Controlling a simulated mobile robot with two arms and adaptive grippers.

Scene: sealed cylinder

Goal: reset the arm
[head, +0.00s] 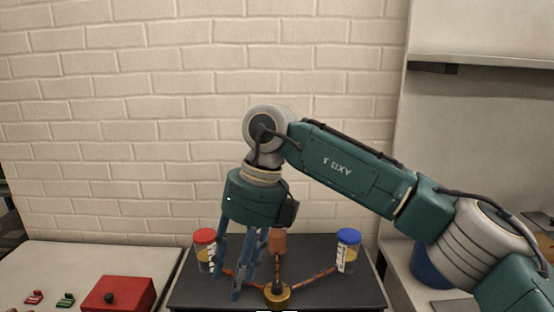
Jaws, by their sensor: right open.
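My right arm comes in from the right, and its gripper (237,282) hangs fingers-down over the left half of the dark tabletop (325,294). Its blue fingers are open, and I see nothing held between them. A jar with a red lid (205,252) stands just left of the fingers, partly covered by them; I cannot tell whether they touch. A jar with a blue lid (348,251) stands to the right, apart from the gripper. Between the jars is a brass hub (277,295) with thin striped arms reaching out toward them. My left gripper is not in view.
A red box with a black knob (118,296) and small red and green pieces (66,300) are on the pale surface at left. A blue container (428,266) is partly behind my arm at right. A shelf (490,62) is at upper right; a brick wall stands behind.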

